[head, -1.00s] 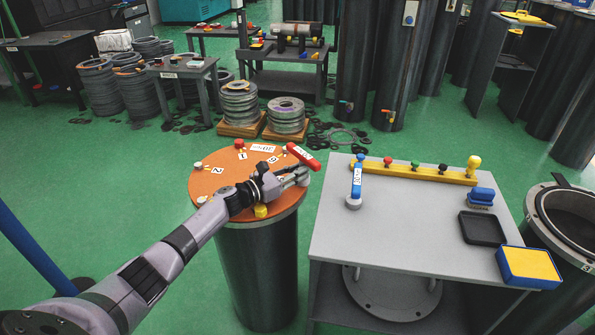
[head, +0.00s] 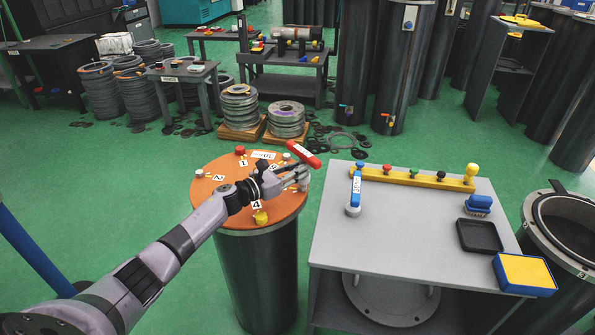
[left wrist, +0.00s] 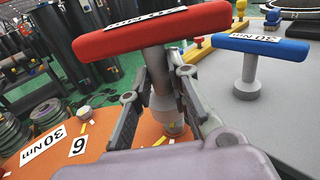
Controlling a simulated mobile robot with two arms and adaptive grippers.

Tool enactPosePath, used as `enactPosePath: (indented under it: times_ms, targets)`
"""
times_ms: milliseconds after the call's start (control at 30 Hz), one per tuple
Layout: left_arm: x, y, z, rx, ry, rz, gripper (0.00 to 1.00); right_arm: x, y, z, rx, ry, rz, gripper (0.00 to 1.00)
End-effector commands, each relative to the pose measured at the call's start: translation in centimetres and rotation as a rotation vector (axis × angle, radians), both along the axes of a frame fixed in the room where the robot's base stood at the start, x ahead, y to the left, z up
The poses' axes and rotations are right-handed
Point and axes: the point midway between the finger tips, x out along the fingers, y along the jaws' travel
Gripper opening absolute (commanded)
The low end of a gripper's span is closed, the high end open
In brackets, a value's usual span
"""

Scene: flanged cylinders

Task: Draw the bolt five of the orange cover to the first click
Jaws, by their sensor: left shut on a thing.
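The orange cover (head: 228,200) lies on top of a dark cylinder, with number labels and bolts around its rim. My left gripper (head: 300,177) is at the cover's right edge, shut on the grey shaft of a red T-handle tool (head: 302,154). In the left wrist view the red handle (left wrist: 155,30), marked 30 Nm, sits above the fingers (left wrist: 160,85). Its shaft points down at the cover, over a pale round bolt piece (left wrist: 174,130). I cannot tell whether it is seated. Label 5 is not visible. Label 6 (left wrist: 78,146) lies left of the tool. My right gripper is not in view.
A grey table (head: 410,235) stands right of the cover, close to the gripper. On it are an upright blue T-handle tool (head: 355,186), a yellow rack (head: 405,175) with coloured knobs, a black tray (head: 480,236) and a blue-yellow box (head: 525,273).

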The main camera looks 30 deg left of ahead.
Motion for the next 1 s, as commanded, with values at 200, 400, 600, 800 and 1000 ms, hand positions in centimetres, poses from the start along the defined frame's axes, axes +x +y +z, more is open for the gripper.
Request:
enactPosePath:
  times_ms: [200,400,600,800,1000]
  targets:
    - [0.0,0.0,1.5,0.0,-0.004,-0.001,0.0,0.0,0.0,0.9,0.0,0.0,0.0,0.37]
    - [0.0,0.0,2.5,0.0,-0.003,-0.001,0.0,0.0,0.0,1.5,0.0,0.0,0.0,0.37]
    - [0.0,0.0,2.8,0.0,-0.004,-0.001,0.0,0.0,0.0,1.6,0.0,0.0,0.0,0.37]
    - [0.0,0.0,2.8,0.0,-0.003,-0.001,0.0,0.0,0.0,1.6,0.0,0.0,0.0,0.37]
    - [0.0,-1.3,3.6,0.009,0.005,-0.041,0.0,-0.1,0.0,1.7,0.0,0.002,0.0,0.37]
